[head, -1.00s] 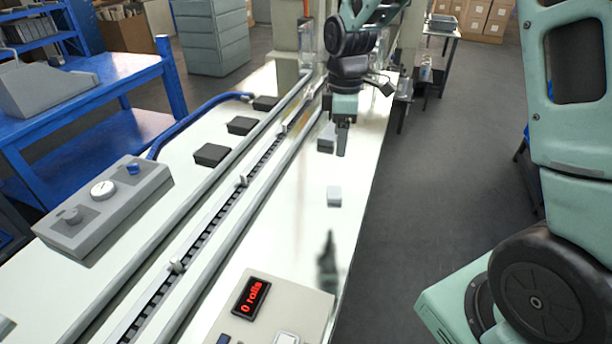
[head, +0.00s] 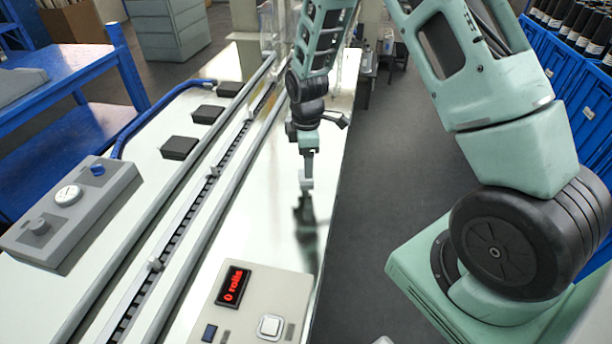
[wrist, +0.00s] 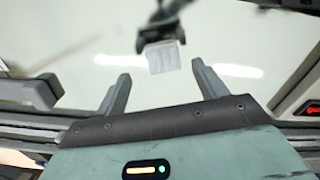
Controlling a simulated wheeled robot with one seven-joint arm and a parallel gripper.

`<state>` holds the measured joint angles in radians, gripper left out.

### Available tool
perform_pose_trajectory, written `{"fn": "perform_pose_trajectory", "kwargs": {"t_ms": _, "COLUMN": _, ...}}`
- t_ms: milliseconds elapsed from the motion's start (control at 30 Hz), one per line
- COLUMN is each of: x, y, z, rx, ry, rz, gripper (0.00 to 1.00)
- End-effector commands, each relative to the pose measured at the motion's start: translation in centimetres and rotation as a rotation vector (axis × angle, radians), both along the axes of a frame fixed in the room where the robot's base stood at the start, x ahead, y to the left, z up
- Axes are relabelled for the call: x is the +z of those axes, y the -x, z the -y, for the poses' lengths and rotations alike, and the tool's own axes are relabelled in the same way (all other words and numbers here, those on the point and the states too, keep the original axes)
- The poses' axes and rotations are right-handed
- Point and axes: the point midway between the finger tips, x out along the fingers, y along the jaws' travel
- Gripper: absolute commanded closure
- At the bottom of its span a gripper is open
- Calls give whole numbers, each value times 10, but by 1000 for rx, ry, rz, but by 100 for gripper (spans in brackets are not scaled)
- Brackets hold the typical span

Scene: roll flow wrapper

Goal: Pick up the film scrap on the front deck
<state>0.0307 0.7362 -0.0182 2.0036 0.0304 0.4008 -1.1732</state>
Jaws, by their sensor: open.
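The film scrap (head: 306,184) is a small pale square on the glossy white front deck (head: 262,222). In the wrist view the film scrap (wrist: 164,57) lies just beyond the fingertips, roughly centred between them. My gripper (head: 307,170) points down over the deck, right at the scrap in the head view and partly covering it. In the wrist view my gripper (wrist: 160,74) is open, with nothing between its fingers. Its dark reflection shows in the deck beside the scrap. I cannot tell the exact height of the fingertips above the scrap.
A control box with a red "0 rolls" display (head: 234,285) stands at the deck's near end. A rail and chain conveyor (head: 190,205) runs along the deck's left. A grey knob panel (head: 70,210) and several black blocks (head: 179,147) lie beyond it. The deck's right edge drops to floor.

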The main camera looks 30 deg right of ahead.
Motion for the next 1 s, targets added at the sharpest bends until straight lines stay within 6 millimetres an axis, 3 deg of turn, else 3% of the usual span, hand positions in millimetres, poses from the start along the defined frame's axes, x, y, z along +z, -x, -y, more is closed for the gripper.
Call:
{"fn": "perform_pose_trajectory", "kwargs": {"t_ms": 300, "x": -39, "y": 4, "z": -4, "rx": -1, "ry": 0, "rz": -3, "gripper": 29}}
{"fn": "perform_pose_trajectory", "kwargs": {"t_ms": 567, "x": -43, "y": 3, "z": -4, "rx": -1, "ry": 0, "rz": -1, "gripper": 29}}
{"fn": "perform_pose_trajectory", "kwargs": {"t_ms": 600, "x": -43, "y": 3, "z": -4, "rx": 0, "ry": 0, "rz": -1, "gripper": 32}}
{"fn": "perform_pose_trajectory", "kwargs": {"t_ms": 767, "x": -43, "y": 3, "z": -4, "rx": 0, "ry": 0, "rz": -1, "gripper": 76}}
{"fn": "perform_pose_trajectory", "kwargs": {"t_ms": 1000, "x": -43, "y": 3, "z": -4, "rx": -1, "ry": 0, "rz": -1, "gripper": 77}}
